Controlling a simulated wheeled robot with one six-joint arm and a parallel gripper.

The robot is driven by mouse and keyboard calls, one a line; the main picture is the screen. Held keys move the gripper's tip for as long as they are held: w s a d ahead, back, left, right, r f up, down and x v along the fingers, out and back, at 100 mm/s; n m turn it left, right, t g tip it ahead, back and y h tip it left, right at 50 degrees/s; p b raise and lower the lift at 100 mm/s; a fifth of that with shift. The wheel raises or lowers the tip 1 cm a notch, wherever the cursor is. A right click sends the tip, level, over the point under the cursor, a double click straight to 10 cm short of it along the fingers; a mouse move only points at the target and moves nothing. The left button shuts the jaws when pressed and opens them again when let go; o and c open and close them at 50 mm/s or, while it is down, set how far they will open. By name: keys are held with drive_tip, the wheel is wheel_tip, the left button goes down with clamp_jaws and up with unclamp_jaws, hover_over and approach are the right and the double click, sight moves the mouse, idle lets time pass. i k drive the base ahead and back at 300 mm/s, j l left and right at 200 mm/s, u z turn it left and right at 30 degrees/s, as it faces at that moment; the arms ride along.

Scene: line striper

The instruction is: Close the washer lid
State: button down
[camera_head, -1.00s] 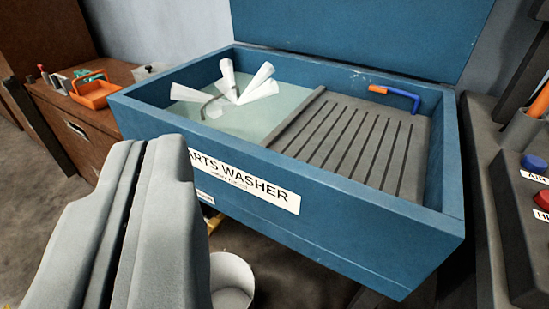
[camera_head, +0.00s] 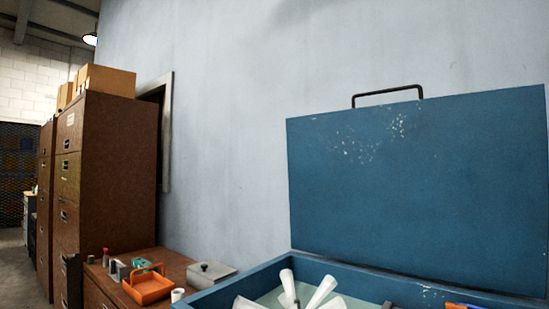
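The washer lid (camera_head: 420,185) is a large blue panel that stands open and upright at the back of the parts washer, in front of the wall. A dark bar handle (camera_head: 387,93) sticks up from its top edge. The blue washer basin (camera_head: 228,291) shows at the bottom right, cut off by the picture edge. Several white nozzle-like pieces (camera_head: 322,291) stand in its pale liquid. An orange and blue piece (camera_head: 465,306) just shows at the bottom edge. My gripper is not in the picture now.
A low brown cabinet (camera_head: 179,266) left of the washer holds an orange tray (camera_head: 148,287), a grey lidded box (camera_head: 210,273) and small items. Tall brown filing cabinets (camera_head: 118,175) with cardboard boxes (camera_head: 106,79) stand further left.

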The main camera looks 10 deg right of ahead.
sight(454, 188)
drive_tip(key=i+j, duration=0.15)
drive_tip(key=j, duration=0.3)
drive_tip(key=i+j+z, duration=0.1)
drive_tip(key=j, duration=0.4)
drive_tip(key=i+j, duration=0.1)
drive_tip(key=j, duration=0.35)
drive_tip(key=i+j+z, duration=0.1)
drive_tip(key=j, duration=0.4)
drive_tip(key=i+j, duration=0.1)
drive_tip(key=j, duration=0.4)
drive_tip(key=i+j+z, duration=0.15)
drive_tip(key=i+j, duration=0.3)
drive_tip(key=i, duration=0.2)
drive_tip(key=i+j+z, duration=0.1)
drive_tip(key=i+j, duration=0.4)
drive_tip(key=i, duration=0.15)
drive_tip(key=i+l, duration=0.1)
drive_tip(key=i, duration=0.35)
drive_tip(key=i+l, duration=0.15)
drive_tip(key=i, duration=0.25)
drive_tip(key=z, duration=0.05)
